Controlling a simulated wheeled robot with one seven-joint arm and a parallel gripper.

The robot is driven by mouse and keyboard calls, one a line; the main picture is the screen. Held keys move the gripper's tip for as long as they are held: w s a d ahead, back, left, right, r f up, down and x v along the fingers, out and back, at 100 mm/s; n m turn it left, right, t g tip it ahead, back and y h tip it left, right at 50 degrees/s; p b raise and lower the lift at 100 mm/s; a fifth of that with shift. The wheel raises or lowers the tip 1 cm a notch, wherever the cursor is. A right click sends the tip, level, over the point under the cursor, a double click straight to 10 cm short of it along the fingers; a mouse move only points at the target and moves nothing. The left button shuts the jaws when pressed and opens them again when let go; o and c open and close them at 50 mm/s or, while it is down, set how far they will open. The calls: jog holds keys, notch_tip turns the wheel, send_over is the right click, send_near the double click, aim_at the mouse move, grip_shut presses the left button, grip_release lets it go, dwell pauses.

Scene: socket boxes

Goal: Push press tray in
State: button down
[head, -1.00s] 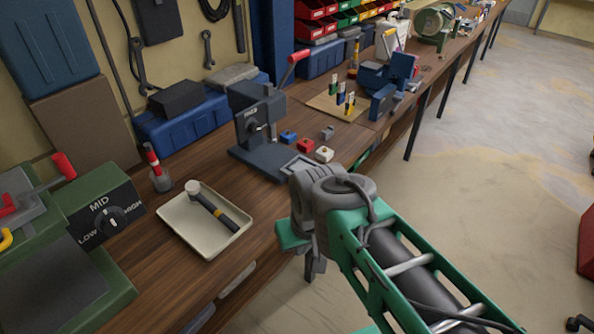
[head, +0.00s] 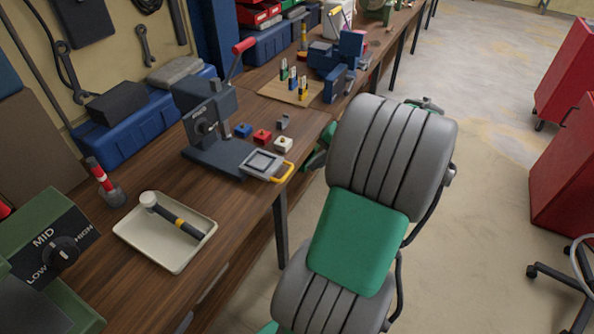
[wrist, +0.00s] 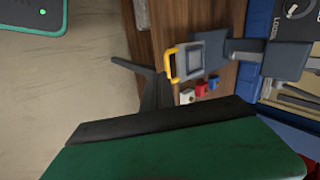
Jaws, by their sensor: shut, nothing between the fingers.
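The dark press (head: 207,120) with a red-tipped lever stands on the bench in the head view. Its press tray (head: 262,163) sticks out at the front, towards the bench edge, with a yellow handle (head: 287,172) on its outer end. In the wrist view the tray (wrist: 190,60) and yellow handle (wrist: 170,65) are near the upper middle, with the press beyond to the right. My gripper (wrist: 165,122) shows as a green and black shape low in the wrist view, shut and empty, apart from the handle. In the head view my arm hides most of it.
Blue (head: 243,131), red (head: 262,137) and white (head: 283,145) small blocks lie beside the tray. A cream tray (head: 135,232) with a hammer lies to the left. A blue vise (head: 340,65) stands farther back. Open floor lies right of the bench.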

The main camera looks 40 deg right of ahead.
jog(key=s+d+m, duration=0.1)
jog(key=s+d, duration=0.2)
jog(key=w+a+f, duration=0.3)
jog(key=w+f, duration=0.5)
jog(key=w, duration=0.2)
jog(key=shift+a+f+t, duration=0.25)
jog(key=shift+t, duration=0.15)
jog(key=shift+w, duration=0.1)
